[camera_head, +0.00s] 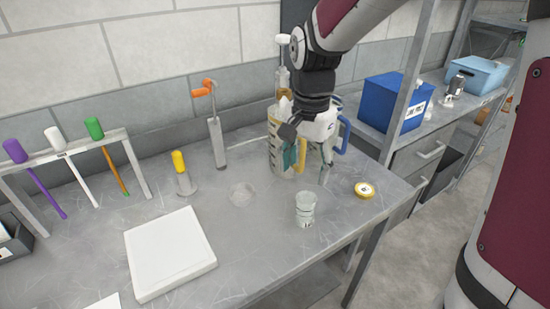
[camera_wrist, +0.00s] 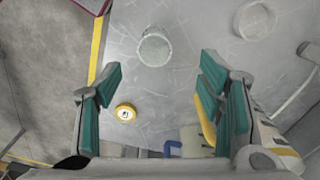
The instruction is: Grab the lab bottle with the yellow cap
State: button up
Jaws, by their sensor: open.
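A small clear-grey bottle with a tall yellow cap (camera_head: 182,168) stands upright on the grey metal bench (camera_head: 240,250), left of the middle. I cannot make it out for sure in the wrist view. My gripper (camera_head: 308,162) is open and empty above the bench, well to the right of this bottle and in front of the measuring jugs. In the wrist view my gripper (camera_wrist: 158,90) shows teal pads wide apart with bare bench between them.
A clear beaker (camera_head: 305,210) and a yellow-rimmed disc (camera_head: 364,190) lie near my gripper. Jugs (camera_head: 276,152) stand behind it. An orange-handled pump (camera_head: 216,140), a clear dish (camera_head: 242,193), a white slab (camera_head: 170,253) and a tool rack (camera_head: 70,152) are left of it.

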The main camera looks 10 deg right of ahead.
aim_at(303, 195)
notch_tip(303, 195, down, 9)
jog(key=shift+w+d+r, duration=0.1)
jog(key=shift+d+r, duration=0.05)
jog(key=f, duration=0.4)
jog(key=shift+s+d+f, duration=0.1)
jog(key=shift+s+d, duration=0.15)
jog(key=shift+d, duration=0.1)
jog(key=shift+f, duration=0.45)
jog(key=c, duration=1.1)
